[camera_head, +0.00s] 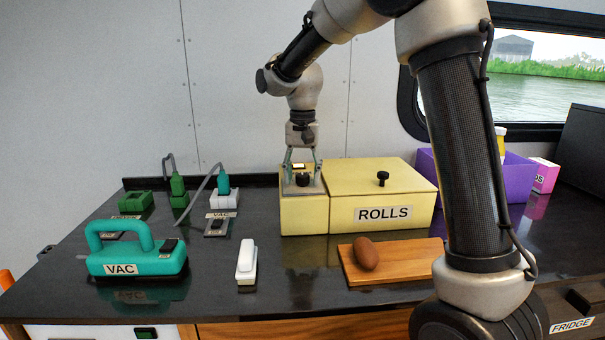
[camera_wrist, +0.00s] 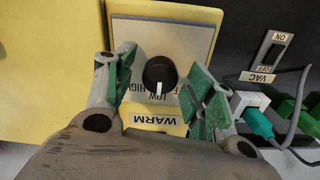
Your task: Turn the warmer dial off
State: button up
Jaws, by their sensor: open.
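The warmer dial (camera_wrist: 158,73) is a round black knob with a white pointer mark, on a grey plate labelled WARM (camera_wrist: 155,120) on the yellow warmer. The pointer is towards the LOW marking. HIGH is on one side of it; the marking on the other side is partly hidden by a finger. The dial also shows in the head view (camera_head: 303,179), on top of the narrow yellow box (camera_head: 304,215). My gripper (camera_wrist: 166,86) is open above the dial, pointing down, with its green-padded fingers on either side and visible gaps to the knob.
A yellow ROLLS box (camera_head: 382,200) with a black lid knob adjoins the dial box. A bread roll (camera_head: 365,253) lies on a wooden board (camera_head: 403,262) in front. A teal VAC device (camera_head: 135,258), a white object (camera_head: 246,262) and plugs with cables (camera_head: 222,190) stand left.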

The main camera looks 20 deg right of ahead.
jog(key=shift+c, duration=0.5)
jog(key=c, duration=1)
jog(key=shift+o, duration=0.2)
jog(key=n, duration=0.4)
jog(key=shift+n, duration=2.5)
jog(key=o, duration=1.1)
jog(key=shift+c, duration=0.2)
